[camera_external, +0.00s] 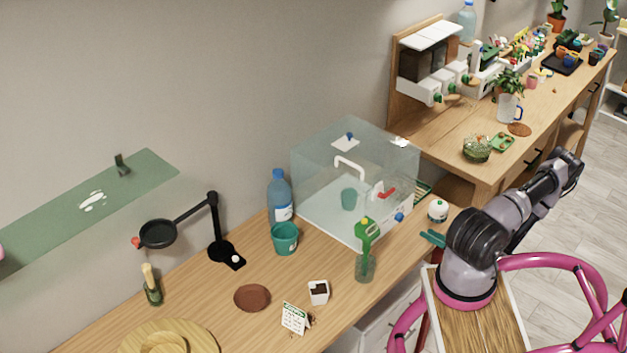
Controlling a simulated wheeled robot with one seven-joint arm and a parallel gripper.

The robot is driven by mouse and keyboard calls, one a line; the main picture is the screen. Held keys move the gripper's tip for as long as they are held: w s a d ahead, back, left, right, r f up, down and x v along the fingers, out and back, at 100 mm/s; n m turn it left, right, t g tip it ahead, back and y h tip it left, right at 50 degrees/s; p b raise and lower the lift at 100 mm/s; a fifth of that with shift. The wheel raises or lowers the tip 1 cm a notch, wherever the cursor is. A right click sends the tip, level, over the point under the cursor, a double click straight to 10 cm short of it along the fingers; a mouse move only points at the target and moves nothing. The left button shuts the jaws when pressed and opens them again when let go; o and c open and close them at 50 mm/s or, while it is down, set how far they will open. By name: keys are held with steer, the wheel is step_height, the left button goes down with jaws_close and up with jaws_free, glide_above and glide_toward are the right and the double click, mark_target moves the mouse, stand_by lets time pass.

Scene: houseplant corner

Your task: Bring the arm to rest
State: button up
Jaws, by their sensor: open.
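My arm (475,240) is purple-grey with dark joints. It rises from its mount at the lower right and reaches up and right to a bend at the right side of the view. Two short teal fingers of my gripper (432,238) seem to stick out left of the shoulder, near the front edge of the table (385,290). They look apart, with nothing seen between them. The rest of the gripper is hidden behind the arm.
A second wooden bench (470,150) holds plants behind the arm.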

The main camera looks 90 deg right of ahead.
steer(key=shift+s+a, duration=0.2)
steer(key=shift+a, duration=0.05)
stand_by(0.4)
